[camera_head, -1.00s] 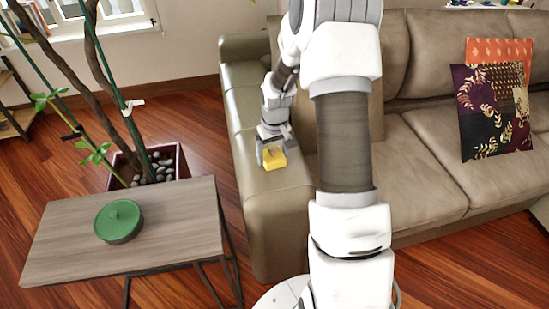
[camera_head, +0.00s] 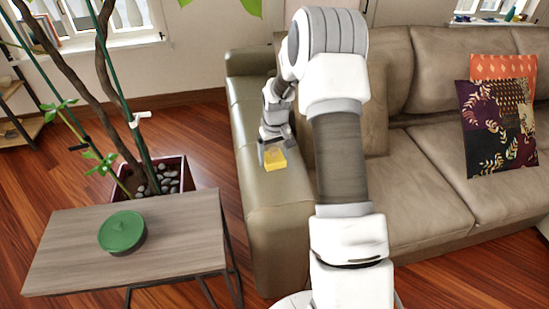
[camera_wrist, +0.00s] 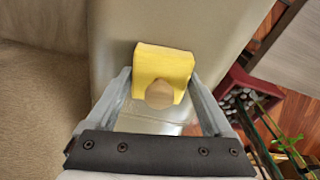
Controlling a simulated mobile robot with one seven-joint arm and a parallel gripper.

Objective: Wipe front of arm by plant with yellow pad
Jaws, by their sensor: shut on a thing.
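The yellow pad (camera_head: 277,159) is held in my gripper (camera_head: 271,152), at the top of the sofa arm (camera_head: 262,192) on the plant's side. In the wrist view the yellow pad (camera_wrist: 163,66) sits between the two fingers of my gripper (camera_wrist: 163,92), with a rounded tan part showing on its near side. The sofa arm (camera_wrist: 185,22) spreads out beneath it. I cannot tell whether the pad touches the leather. The plant (camera_head: 106,90) stands in a dark red pot left of the sofa arm.
Patterned cushions (camera_head: 497,125) lie on the sofa at the right. Wooden floor shows between the plant pot (camera_head: 182,163) and the sofa.

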